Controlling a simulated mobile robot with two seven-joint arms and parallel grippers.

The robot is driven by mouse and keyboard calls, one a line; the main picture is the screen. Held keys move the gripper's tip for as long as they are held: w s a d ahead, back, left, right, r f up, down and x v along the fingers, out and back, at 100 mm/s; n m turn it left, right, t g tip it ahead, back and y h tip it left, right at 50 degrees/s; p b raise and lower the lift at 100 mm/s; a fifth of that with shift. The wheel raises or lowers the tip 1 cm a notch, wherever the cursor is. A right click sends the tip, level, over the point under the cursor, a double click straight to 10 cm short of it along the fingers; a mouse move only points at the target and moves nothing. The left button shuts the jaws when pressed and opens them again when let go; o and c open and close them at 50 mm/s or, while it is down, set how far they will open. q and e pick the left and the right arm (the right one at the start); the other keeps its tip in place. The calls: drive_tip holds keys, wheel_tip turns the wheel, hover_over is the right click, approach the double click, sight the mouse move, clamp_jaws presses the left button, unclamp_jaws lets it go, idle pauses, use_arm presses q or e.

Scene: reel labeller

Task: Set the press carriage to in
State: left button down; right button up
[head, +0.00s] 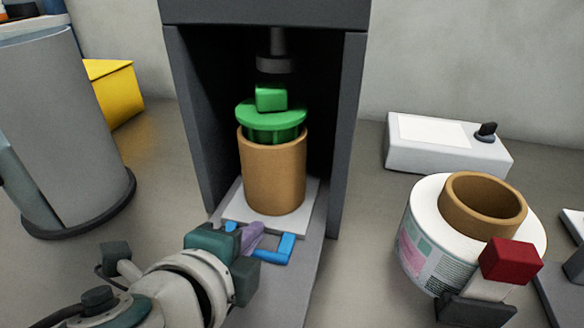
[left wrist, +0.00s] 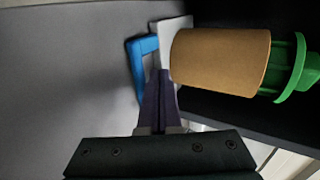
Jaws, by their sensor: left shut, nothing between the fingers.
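The press carriage is a pale plate (head: 240,211) with a blue handle (head: 287,250) at its front. On it stands a brown cardboard core (head: 273,178) with a green flanged plug (head: 271,113) in its top. The core is inside the dark press housing (head: 351,100), below the ram (head: 277,62); the plate's front and the handle lie toward the opening. My left gripper (head: 252,236) is shut and empty, its purple fingers close beside the handle. The left wrist view shows the fingertips (left wrist: 160,75) near the handle (left wrist: 137,70); contact is unclear. My right gripper is not in view.
A label reel (head: 415,237) stands at the right, with a red block (head: 508,260) in front of it. A white box with a dark knob (head: 450,155) is behind. A grey cylinder (head: 70,130) and yellow box (head: 115,92) are left. Bench on both sides of the press is partly clear.

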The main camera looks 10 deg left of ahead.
sight(264, 210)
use_arm(q)
drive_tip(key=w, duration=0.5)
drive_tip(key=shift+b, duration=0.4)
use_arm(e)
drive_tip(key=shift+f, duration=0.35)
use_arm(q)
drive_tip(key=shift+s, duration=0.15)
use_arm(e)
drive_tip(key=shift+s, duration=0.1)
